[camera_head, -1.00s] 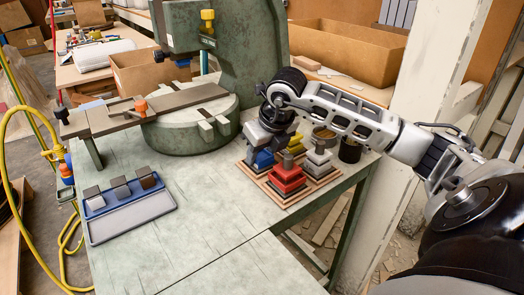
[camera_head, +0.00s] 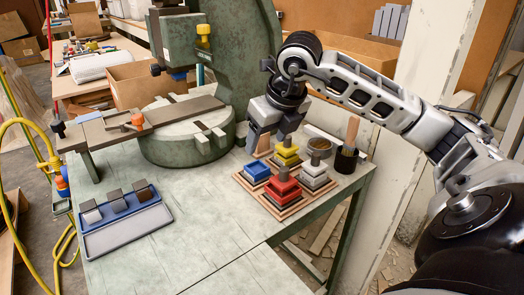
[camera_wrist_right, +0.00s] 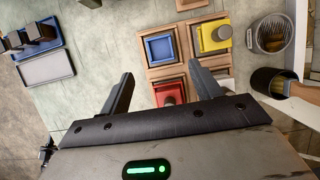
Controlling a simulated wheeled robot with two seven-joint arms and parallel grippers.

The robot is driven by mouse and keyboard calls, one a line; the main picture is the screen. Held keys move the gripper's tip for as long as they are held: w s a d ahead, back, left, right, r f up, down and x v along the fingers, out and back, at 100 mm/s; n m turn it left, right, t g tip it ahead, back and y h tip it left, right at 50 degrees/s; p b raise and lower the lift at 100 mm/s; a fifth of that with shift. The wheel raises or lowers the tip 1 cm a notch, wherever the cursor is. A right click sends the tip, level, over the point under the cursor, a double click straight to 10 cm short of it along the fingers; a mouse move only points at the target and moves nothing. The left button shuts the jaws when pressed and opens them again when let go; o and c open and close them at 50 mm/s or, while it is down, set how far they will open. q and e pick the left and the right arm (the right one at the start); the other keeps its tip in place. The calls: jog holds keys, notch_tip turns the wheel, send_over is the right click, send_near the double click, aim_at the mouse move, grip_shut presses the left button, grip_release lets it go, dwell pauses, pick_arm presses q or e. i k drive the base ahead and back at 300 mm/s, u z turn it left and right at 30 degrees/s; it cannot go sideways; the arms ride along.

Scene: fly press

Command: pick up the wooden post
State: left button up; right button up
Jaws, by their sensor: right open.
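A brown wooden piece (camera_head: 263,143), which looks like the wooden post, stands at the back of the wooden tray (camera_head: 290,213). It is partly hidden by my right gripper (camera_head: 266,147). In the right wrist view a wooden surface (camera_wrist_right: 193,5) is cut off by the top edge; I cannot tell if it is the same piece. My right gripper is open and empty, pointing down above the tray; its spread fingers also show in the right wrist view (camera_wrist_right: 160,68). My left gripper is not in view.
The tray holds blue (camera_head: 257,171), yellow (camera_head: 287,152), red (camera_head: 282,186) and white (camera_head: 316,170) stepped pieces. A black cup (camera_head: 345,160) with a wooden handle stands right. The green press (camera_head: 185,145) is behind left. A blue tray (camera_head: 125,215) lies left; the bench front is clear.

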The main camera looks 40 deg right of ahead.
aim_at(263, 149)
jog(key=k, duration=1)
